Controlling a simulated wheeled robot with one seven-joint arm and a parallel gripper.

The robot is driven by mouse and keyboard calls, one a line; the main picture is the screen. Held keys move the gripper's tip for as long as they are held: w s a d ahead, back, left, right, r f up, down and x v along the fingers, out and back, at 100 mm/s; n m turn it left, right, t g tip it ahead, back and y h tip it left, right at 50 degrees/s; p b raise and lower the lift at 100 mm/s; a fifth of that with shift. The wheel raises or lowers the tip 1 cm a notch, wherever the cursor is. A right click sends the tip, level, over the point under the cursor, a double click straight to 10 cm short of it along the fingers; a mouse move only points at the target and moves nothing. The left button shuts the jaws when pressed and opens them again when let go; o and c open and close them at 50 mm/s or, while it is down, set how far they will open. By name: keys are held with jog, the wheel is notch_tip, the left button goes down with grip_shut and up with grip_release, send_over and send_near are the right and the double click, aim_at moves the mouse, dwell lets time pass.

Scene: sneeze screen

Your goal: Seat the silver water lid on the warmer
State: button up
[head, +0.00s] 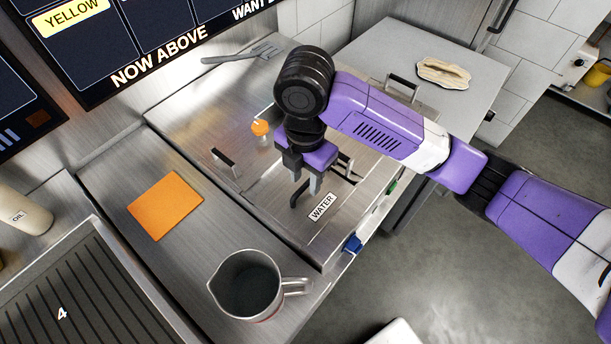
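The silver water lid (325,228) carries a white WATER label (322,206) and lies on or just over the front part of the steel warmer (185,108). I cannot tell whether it sits flush. A dark gap or handle part shows by its right side, partly behind my gripper. My gripper (306,188) points down over the lid, its grey fingers at the lid's black handle (294,200). The fingers look slightly apart, but I cannot tell whether they grip the handle. My wrist and arm hide part of the lid and the warmer behind it.
An orange-capped shaker (261,130) stands behind my gripper. Other black handles (222,157) rise from the warmer. A steel jug (246,284) stands at the front, an orange square (166,205) lies left, and a fork (240,54) lies at the back. A blue knob (353,243) is on the front.

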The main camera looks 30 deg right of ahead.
aim_at(305, 184)
jog(key=shift+r+p, duration=2.1)
jog(key=shift+r, duration=0.3)
